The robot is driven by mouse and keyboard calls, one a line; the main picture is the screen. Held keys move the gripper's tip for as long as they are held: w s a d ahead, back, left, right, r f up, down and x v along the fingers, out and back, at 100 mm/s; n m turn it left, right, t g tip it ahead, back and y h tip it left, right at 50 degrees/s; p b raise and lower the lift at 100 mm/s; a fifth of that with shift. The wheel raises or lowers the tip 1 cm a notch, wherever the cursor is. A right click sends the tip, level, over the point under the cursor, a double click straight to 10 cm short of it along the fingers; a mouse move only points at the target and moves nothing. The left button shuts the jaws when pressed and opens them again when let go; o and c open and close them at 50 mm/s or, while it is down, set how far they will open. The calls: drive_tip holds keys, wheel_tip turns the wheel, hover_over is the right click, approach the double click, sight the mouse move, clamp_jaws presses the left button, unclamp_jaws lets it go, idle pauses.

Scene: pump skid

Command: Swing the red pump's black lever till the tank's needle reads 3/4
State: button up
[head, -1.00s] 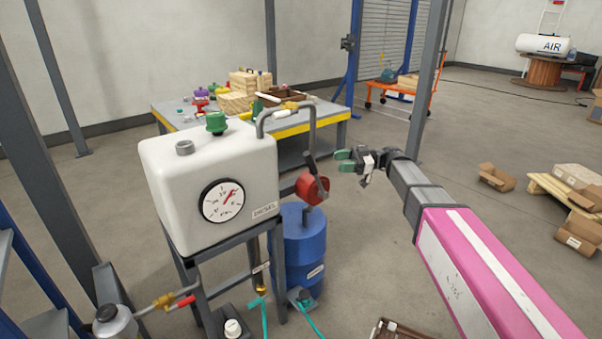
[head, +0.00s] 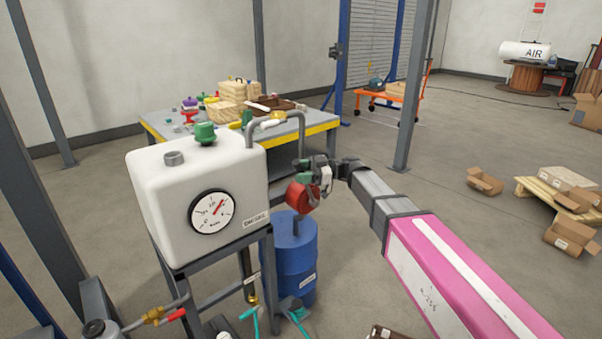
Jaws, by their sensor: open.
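The red pump (head: 302,196) sits on top of the blue drum (head: 290,262), right of the white tank (head: 190,190). The tank's round white gauge (head: 211,212) faces me, with its red needle pointing to the upper right; its scale marks are too small to read surely. My gripper (head: 306,171) is open at the top of the pump, where the black lever stands. Its green-tipped fingers and body hide most of the lever, so I cannot tell whether they touch it or straddle it.
A bent grey pipe (head: 275,117) rises between tank and pump, close to my gripper. Behind stands a workbench (head: 318,128) with bottles and crates. A grey post (head: 415,100) stands behind my arm.

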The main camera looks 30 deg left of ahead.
clamp_jaws()
drive_tip(key=shift+w, duration=0.15)
drive_tip(key=shift+w+d+r, duration=0.2)
drive_tip(key=shift+w, duration=0.25)
drive_tip(key=w+d+m+y, duration=0.5)
drive_tip(key=w+m+y, duration=0.3)
drive_tip(key=w, duration=0.3)
drive_tip(key=shift+w+f+y, duration=0.25)
drive_tip(key=shift+y, duration=0.15)
unclamp_jaws()
